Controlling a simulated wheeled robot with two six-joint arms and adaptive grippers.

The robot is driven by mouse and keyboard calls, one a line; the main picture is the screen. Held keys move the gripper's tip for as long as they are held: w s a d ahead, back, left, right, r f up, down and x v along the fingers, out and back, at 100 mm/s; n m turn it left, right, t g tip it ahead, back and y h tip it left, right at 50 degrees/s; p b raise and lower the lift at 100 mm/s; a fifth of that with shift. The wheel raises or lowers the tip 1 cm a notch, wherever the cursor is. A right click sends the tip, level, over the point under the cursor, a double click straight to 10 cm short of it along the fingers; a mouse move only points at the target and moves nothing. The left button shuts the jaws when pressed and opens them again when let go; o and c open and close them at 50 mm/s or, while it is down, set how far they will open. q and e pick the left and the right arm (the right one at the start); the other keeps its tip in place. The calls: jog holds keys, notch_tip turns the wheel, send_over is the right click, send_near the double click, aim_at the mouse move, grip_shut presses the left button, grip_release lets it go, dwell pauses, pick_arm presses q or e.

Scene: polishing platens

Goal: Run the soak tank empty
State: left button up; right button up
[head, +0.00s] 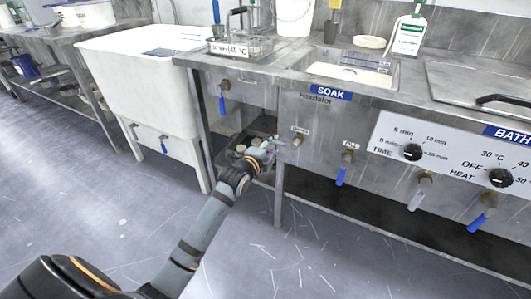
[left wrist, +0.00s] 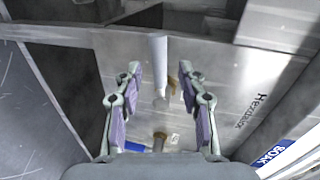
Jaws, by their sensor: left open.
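The soak tank (head: 328,54) is a steel basin set in the bench, with pale liquid in it. A blue SOAK sign (head: 331,92) is on its front. Below the sign, a brass valve (head: 298,140) sits under a small label too blurred to read surely. To its right, a valve labelled FILL (head: 348,156) has a blue lever hanging down. My left gripper (head: 270,147) is at the bench front, left of the unclear-label valve. In the left wrist view, the open jaws (left wrist: 160,95) flank a pale lever (left wrist: 159,60), with no clear contact. My right gripper is not in view.
A white tub (head: 140,90) with a blue-levered valve stands left. Another blue-levered valve (head: 223,90) hangs under the bench's left part. A bench leg (head: 279,180) stands just below my gripper. More valves and the heat knob (head: 500,177) are right. The floor in front is clear.

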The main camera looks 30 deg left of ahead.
pick_arm(q)
jog(key=s+r, duration=0.1)
jog(key=s, duration=0.6)
jog(key=shift+s+a+r, duration=0.2)
jog(key=shift+s+r, duration=0.05)
jog(key=shift+s, duration=0.15)
